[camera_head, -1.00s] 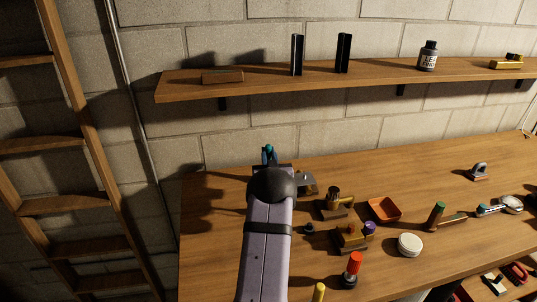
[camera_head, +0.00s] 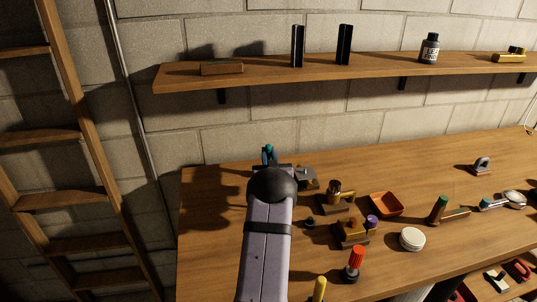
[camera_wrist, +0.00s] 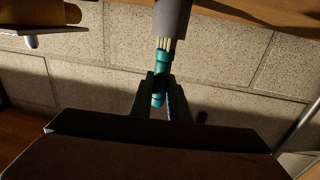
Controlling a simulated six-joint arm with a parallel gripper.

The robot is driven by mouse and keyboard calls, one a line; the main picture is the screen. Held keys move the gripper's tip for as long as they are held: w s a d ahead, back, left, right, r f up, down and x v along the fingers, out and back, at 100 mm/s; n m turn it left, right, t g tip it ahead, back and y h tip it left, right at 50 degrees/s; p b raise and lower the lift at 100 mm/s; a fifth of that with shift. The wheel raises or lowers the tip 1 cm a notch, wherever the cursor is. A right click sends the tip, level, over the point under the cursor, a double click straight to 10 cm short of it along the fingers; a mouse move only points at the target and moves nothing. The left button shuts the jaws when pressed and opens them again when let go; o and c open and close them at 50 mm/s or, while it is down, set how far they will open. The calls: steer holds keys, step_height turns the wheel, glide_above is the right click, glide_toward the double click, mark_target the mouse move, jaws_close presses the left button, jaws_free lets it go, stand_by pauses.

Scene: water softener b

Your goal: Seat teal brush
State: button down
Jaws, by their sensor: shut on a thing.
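The teal brush (camera_wrist: 160,72) is between the fingers of my gripper (camera_wrist: 161,82) in the wrist view, which are shut on its handle. Its pale bristles run up to the mouth of a grey cylinder (camera_wrist: 172,18), in line with the brush. The bristle tips are hidden there, and I cannot tell how far they go in. In the head view only a bit of the brush (camera_head: 268,149) shows beyond my gripper (camera_head: 269,160), over the back left of the bench. My wrist and arm hide the rest, and the cylinder cannot be made out.
A grey block (camera_head: 306,180) stands just right of my gripper on the bench (camera_head: 215,225). Several brown bases, an orange tray (camera_head: 386,204) and a white round tin (camera_head: 412,239) lie further right. A shelf (camera_head: 270,78) crosses the wall above. The bench left of my arm is clear.

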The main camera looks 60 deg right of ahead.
steer(key=shift+f, duration=0.35)
steer(key=c, duration=1.6)
jaws_free()
steer(key=shift+b+v, duration=1.3)
steer(key=shift+v, duration=2.4)
